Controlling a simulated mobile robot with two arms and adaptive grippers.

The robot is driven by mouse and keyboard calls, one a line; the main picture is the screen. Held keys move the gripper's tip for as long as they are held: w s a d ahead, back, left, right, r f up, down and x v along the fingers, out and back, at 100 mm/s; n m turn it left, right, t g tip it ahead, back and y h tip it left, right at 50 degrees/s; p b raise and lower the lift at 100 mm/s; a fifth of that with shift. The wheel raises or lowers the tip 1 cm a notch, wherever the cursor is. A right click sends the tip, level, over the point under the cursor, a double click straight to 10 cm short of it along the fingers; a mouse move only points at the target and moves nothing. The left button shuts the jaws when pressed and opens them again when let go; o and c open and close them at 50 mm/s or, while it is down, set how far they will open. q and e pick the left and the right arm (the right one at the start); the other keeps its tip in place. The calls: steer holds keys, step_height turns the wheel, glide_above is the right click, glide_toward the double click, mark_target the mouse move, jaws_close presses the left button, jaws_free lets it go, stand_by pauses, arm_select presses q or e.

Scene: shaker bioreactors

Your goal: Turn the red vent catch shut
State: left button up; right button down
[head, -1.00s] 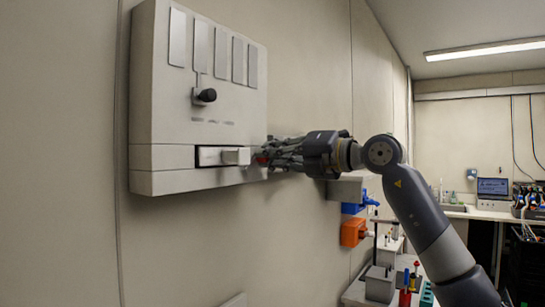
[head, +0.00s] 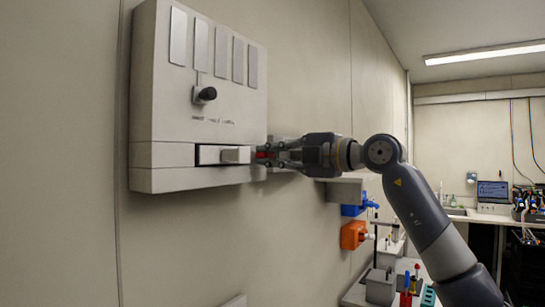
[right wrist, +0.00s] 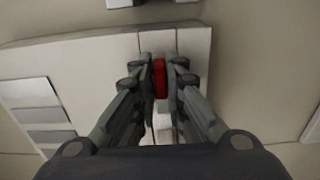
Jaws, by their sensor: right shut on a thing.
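The red vent catch (right wrist: 159,78) is between the fingers of my right gripper (right wrist: 160,75) in the right wrist view. In the head view only a bit of the red catch (head: 263,154) shows, at the lower right edge of the wall box (head: 165,110). My right gripper (head: 272,154) reaches in from the right and is shut on the catch. The fingers hide most of the catch, so its exact angle is hard to tell. My left gripper is not in view.
The wall box has a black knob (head: 205,95), several pale plates above it, and a light block (head: 236,155) in a slot just left of the catch. Blue (head: 353,209) and orange (head: 353,235) bins hang on the wall beyond, above a bench with tools.

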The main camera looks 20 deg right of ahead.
stand_by(0.4)
steer(key=c, duration=1.6)
jaws_free()
steer(key=shift+d, duration=0.1)
steer(key=shift+c, duration=0.2)
steer(key=shift+s+d, duration=0.1)
steer(key=shift+s, duration=0.05)
steer(key=v, duration=1.1)
steer(key=shift+s+d, duration=0.2)
steer(key=shift+d, duration=0.05)
